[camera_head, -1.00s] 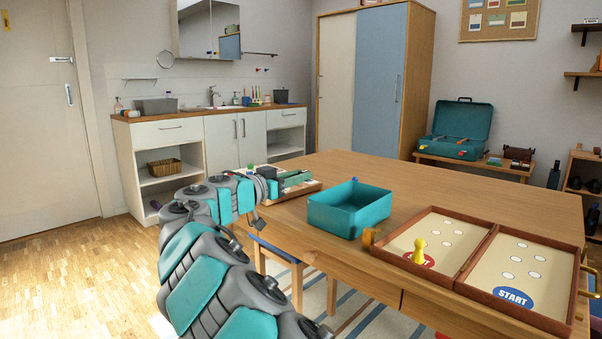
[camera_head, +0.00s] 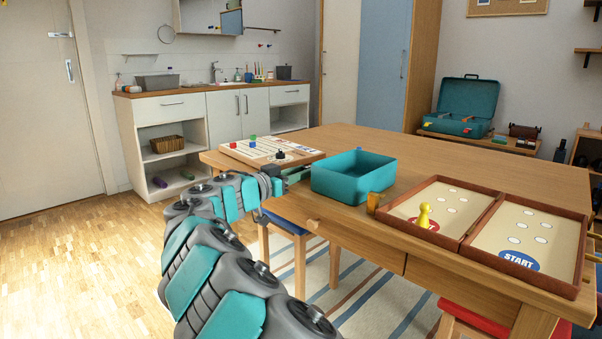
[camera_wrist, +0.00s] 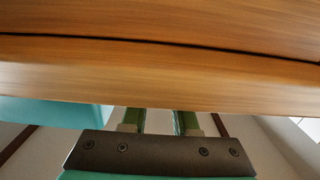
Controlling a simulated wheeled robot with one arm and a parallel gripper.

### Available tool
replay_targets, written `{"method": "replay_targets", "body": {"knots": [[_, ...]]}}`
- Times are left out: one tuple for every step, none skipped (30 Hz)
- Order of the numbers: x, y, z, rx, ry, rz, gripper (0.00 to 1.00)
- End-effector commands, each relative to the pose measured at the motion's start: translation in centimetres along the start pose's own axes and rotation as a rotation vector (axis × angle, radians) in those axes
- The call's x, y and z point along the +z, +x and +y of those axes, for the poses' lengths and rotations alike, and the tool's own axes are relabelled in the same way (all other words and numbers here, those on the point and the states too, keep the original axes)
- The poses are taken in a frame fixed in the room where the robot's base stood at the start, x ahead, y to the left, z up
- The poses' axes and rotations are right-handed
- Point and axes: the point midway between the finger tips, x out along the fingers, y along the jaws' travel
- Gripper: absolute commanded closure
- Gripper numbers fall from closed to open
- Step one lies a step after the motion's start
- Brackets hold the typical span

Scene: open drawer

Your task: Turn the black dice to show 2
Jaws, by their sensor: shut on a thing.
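A small black piece (camera_head: 280,154) lies on the light game board (camera_head: 245,152) at the table's far left corner. It may be the black dice, but it is too small to tell, and no number can be read. My gripper (camera_head: 298,174) is at the table's left edge, close to the left side of the teal box (camera_head: 350,182). In the wrist view its green fingers (camera_wrist: 158,118) stand apart, with their tips hidden behind a wooden edge (camera_wrist: 150,85). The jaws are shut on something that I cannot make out.
Red, green and blue pieces lie on the far board. An orange-brown block (camera_head: 373,203) stands beside an open game case (camera_head: 466,240) with a yellow pawn (camera_head: 424,215). A wooden knob (camera_head: 312,223) is on the table front. The table's back middle is clear.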

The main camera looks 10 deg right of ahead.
Motion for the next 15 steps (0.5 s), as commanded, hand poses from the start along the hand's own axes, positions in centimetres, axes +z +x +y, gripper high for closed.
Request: {"method": "replay_targets", "body": {"knots": [[0.15,0.0,0.0,0.0,0.0,0.0,1.0],[0.16,0.0,0.01,0.0,0.0,0.0,1.0],[0.16,0.0,0.0,0.0,0.0,0.0,1.0],[0.14,0.0,0.0,0.0,0.0,0.0,1.0],[0.14,0.0,0.0,0.0,0.0,0.0,1.0],[0.12,0.0,0.0,0.0,0.0,0.0,1.0],[0.11,-0.01,0.0,0.0,0.0,0.0,1.0],[0.12,0.0,0.0,0.0,0.0,0.0,1.0],[0.11,-0.01,-0.01,0.0,0.0,0.0,1.0],[0.11,-0.01,-0.01,0.0,0.0,0.0,1.0],[0.11,-0.01,-0.01,0.0,0.0,0.0,0.7],[0.11,-0.01,-0.02,0.0,0.0,0.0,0.65],[0.11,-0.02,-0.02,0.0,0.0,0.0,0.62],[0.11,-0.01,-0.02,0.0,0.0,0.0,0.58],[0.11,-0.01,-0.02,0.0,0.0,0.0,0.54]]}}
